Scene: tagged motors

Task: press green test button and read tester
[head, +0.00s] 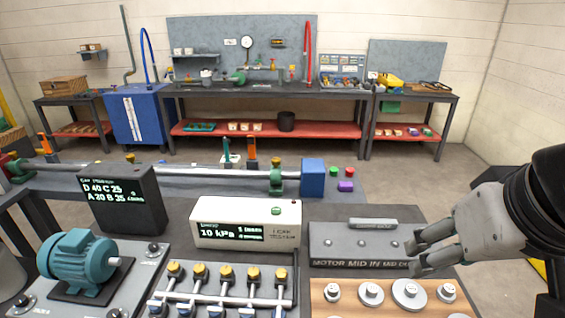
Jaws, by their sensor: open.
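The tester is a cream box (272,232) at the middle of the bench in the head view. Its dark display (231,232) shows white text reading about "10 kPa" and a "1" with a small blurred word. A green button (277,211) sits on its top face, right of centre, with nothing touching it. My gripper (412,257) comes in from the right edge, open and empty. Its fingers point left over the right end of the grey motor tray, well right of the tester and apart from it.
The grey tray (330,240) labelled "MOTOR MID IN" lies right of the tester. A wooden board (322,309) with metal weights is below it. A black display (120,200), a teal motor (75,256) and yellow-capped valves (226,272) stand left and in front.

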